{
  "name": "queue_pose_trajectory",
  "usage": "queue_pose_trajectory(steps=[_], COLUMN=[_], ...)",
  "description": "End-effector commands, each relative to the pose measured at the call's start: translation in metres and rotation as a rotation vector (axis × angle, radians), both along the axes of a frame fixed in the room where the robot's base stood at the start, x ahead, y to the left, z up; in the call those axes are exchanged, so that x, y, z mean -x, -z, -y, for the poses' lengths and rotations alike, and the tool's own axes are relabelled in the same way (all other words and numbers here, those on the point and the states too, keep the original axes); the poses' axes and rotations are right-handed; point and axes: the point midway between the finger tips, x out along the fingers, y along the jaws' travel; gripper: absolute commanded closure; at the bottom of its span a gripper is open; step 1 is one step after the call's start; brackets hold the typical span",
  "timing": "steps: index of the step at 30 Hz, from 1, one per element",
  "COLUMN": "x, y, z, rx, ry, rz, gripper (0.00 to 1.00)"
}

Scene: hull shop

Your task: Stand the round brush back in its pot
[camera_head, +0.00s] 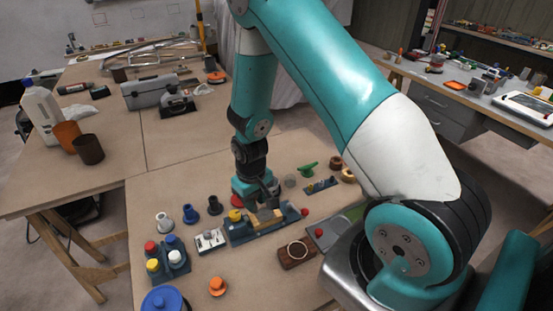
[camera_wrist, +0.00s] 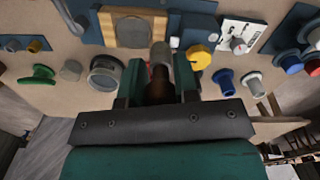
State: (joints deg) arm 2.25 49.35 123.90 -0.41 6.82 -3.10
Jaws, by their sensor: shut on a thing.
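My gripper (camera_head: 263,203) is low over the middle of the workbench, behind a blue tray. In the wrist view its two fingers (camera_wrist: 157,82) are shut on the round brush (camera_wrist: 158,92), which shows as a dark brown handle with a grey part beyond it. In the head view the brush is not clear behind the fingers. A round grey-rimmed vessel (camera_wrist: 105,73), perhaps the pot, stands beside the left finger in the wrist view, apart from the brush. I cannot tell whether the brush touches the bench.
A blue tray with a wooden block (camera_wrist: 132,30) lies close to the gripper. A yellow knob (camera_wrist: 199,57), a green part (camera_head: 308,169) and blue and white fittings (camera_head: 190,214) stand around. A brown cup (camera_head: 88,149) and orange cup (camera_head: 67,136) are far left.

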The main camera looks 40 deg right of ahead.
Motion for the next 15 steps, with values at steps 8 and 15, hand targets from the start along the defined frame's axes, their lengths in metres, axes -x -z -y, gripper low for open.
queue_pose_trajectory(steps=[8, 15], x=[-0.058, -0.072], y=[0.012, 0.015], z=[0.116, 0.198], rx=[0.009, 0.013], ry=[-0.056, -0.114], rz=[0.005, 0.002], gripper=[0.95, 0.95])
